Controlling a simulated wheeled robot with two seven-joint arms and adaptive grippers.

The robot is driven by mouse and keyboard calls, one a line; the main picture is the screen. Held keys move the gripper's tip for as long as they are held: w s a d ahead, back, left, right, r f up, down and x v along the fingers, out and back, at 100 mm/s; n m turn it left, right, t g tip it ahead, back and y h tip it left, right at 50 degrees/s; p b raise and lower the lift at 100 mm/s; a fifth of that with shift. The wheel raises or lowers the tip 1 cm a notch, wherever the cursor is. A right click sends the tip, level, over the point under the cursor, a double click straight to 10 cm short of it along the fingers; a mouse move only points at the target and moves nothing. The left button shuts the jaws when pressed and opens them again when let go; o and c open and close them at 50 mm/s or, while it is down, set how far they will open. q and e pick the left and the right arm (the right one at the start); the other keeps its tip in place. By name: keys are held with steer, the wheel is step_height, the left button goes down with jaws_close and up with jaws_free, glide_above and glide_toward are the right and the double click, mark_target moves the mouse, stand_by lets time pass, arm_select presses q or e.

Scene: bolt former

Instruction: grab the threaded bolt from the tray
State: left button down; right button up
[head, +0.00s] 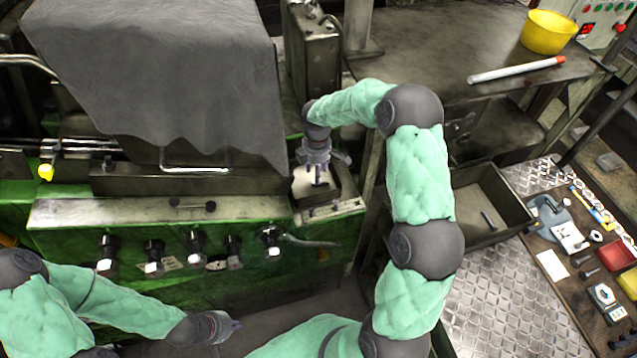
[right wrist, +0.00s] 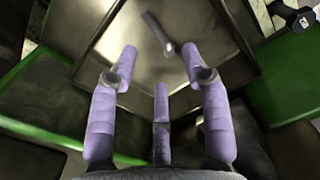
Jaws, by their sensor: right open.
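The threaded bolt (right wrist: 158,34) lies in a shallow metal tray (right wrist: 110,45) in the right wrist view, slanting with its head toward me. In the head view this tray (head: 345,191) is at the right end of the green machine. My right gripper (head: 317,172) points down over the tray. In the right wrist view its purple fingers (right wrist: 160,65) are spread and empty, with the bolt just beyond the tips and not between them. My left gripper (head: 228,326) is low in front of the machine, small and partly turned away, so its opening is unclear.
A grey cloth (head: 160,70) covers the machine's top. Knobs and a lever (head: 310,242) stick out of its front. A larger metal bin (head: 480,195) with a bolt-like piece stands to the right. Beyond it is a cluttered bench (head: 570,290).

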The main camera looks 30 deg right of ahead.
steer(key=shift+s+d+f+p, duration=0.1)
steer(key=shift+f+p, duration=0.15)
steer(key=shift+f, duration=0.9)
steer(key=shift+s+d+f+p, duration=0.1)
steer(key=shift+f+p, duration=0.1)
steer(key=shift+f, duration=0.95)
jaws_close()
